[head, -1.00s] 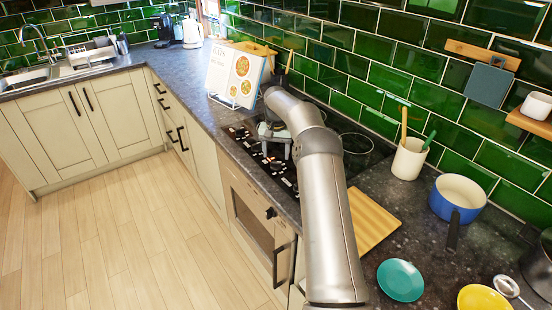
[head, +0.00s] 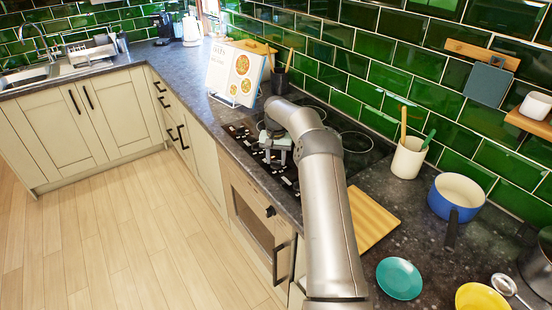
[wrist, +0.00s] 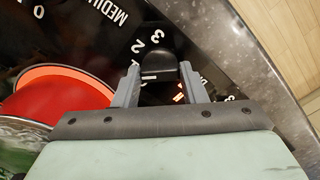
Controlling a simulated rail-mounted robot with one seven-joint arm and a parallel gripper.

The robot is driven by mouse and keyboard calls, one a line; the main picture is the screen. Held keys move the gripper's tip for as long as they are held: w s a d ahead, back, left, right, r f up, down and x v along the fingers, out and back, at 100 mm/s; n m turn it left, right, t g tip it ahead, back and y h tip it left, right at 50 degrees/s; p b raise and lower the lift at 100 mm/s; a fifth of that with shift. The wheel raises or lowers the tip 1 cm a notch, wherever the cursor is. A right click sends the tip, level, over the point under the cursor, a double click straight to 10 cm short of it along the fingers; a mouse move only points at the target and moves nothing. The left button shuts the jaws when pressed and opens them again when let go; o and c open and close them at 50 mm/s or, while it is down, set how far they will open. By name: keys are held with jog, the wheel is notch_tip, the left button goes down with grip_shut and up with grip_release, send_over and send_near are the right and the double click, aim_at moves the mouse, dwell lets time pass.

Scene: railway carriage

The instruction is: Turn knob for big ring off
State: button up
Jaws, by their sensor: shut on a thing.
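A black knob (wrist: 158,66) sits on the dark hob panel in the wrist view, beside white numbers. My gripper (wrist: 160,84) is shut on this knob, one grey finger on each side. In the head view my gripper (head: 277,152) is low over the front strip of the black hob (head: 356,143), and my arm hides part of it. The printed word "MEDIUM" is partly visible near the knob. A bright red ring area (wrist: 66,82) shows left of the gripper. I cannot tell which ring this knob serves.
A recipe book (head: 236,72) stands on the counter beyond the hob. A wooden board (head: 371,218), a white utensil pot (head: 408,158) and a blue pan (head: 457,197) stand to the right. The oven front (head: 252,215) is below.

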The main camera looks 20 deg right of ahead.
aim_at(276, 161)
jog(key=n+b, duration=0.1)
jog(key=n, duration=0.7)
jog(key=shift+n+b, duration=0.3)
jog(key=shift+n, duration=0.1)
jog(key=shift+r, duration=0.1)
dwell(0.4)
jog(key=o, duration=1)
notch_tip(276, 161, up, 17)
jog(key=p, duration=0.1)
jog(key=shift+r, duration=0.15)
jog(key=shift+r, duration=0.1)
